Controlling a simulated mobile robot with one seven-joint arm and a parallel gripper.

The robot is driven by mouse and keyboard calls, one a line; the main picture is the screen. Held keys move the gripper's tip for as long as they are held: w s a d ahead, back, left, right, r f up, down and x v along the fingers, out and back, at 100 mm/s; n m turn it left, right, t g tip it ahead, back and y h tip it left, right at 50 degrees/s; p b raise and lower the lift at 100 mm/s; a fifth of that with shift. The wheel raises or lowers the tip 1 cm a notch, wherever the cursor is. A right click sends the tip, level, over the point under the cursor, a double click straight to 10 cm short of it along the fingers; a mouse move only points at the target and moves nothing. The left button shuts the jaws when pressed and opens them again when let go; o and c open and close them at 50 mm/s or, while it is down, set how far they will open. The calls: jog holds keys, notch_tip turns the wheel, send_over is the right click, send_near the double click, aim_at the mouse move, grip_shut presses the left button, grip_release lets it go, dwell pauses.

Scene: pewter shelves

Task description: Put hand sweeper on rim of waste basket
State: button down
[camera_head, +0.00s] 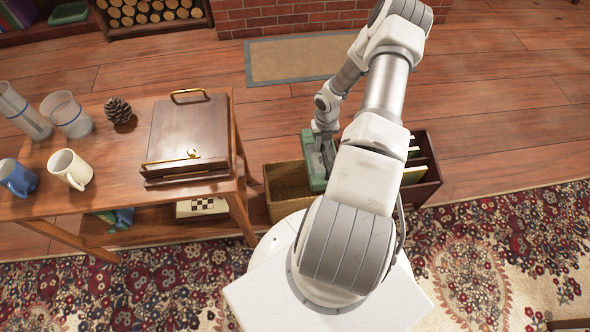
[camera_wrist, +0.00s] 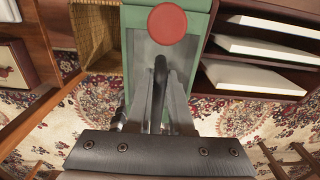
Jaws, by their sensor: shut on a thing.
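The hand sweeper (camera_head: 313,162) is a green body, seen beside my arm in the head view. In the wrist view the sweeper (camera_wrist: 228,15) shows a red disc and a dark handle. My gripper (camera_wrist: 160,90) is shut on this handle; in the head view my arm mostly hides the grip. The waste basket (camera_head: 283,183) is an open, woven-looking tan box on the floor. Its inside (camera_wrist: 90,38) shows at the left in the wrist view. The sweeper is at the basket's right side, overlapping its right edge in view. I cannot tell whether it touches the rim.
A dark reddish rack (camera_head: 428,172) with upright flat items stands right of the basket. A wooden table (camera_head: 110,205) at left carries mugs, glasses, a pine cone and a wooden case (camera_head: 188,130). A patterned rug (camera_head: 500,250) lies in front; floor behind is mostly clear.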

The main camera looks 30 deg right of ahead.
jog(key=w+a+f+b, duration=0.3)
jog(key=a+f+b, duration=0.1)
jog(key=a+f, duration=0.4)
jog(key=shift+w+a+f, duration=0.15)
jog(key=shift+a+f, duration=0.15)
jog(key=shift+f, duration=0.4)
jog(key=shift+f, duration=0.1)
jog(key=c, duration=0.8)
grip_release()
